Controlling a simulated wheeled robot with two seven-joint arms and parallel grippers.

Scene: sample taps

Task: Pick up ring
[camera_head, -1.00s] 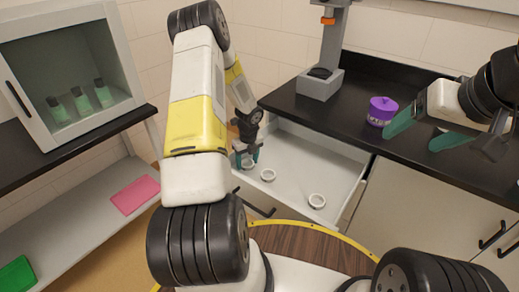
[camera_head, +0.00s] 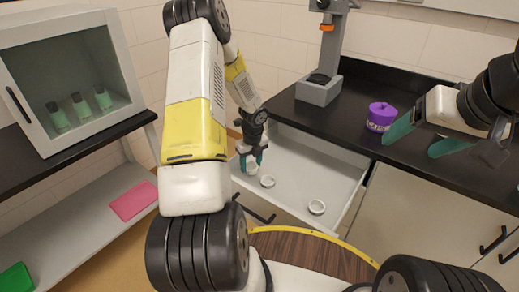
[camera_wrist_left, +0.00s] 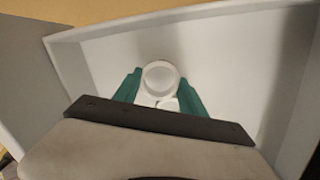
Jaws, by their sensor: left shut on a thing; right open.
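My left gripper (camera_head: 250,160) is over the open white drawer (camera_head: 312,160), shut on a small white ring (camera_head: 251,168). In the left wrist view, the ring (camera_wrist_left: 160,77) sits between the two green fingertips, with the pale drawer floor behind it. A small white shape lies just below it between the fingers; I cannot tell if it is part of the ring. Two other white rings lie in the drawer, one near the gripper (camera_head: 267,181) and one further right (camera_head: 316,207). My right gripper (camera_head: 418,137) is open and empty above the black counter.
A grey stand (camera_head: 318,90) rises behind the drawer. At left are a cabinet with several green vials (camera_head: 80,105) and a pink mat (camera_head: 133,200). Drawer walls surround the rings.

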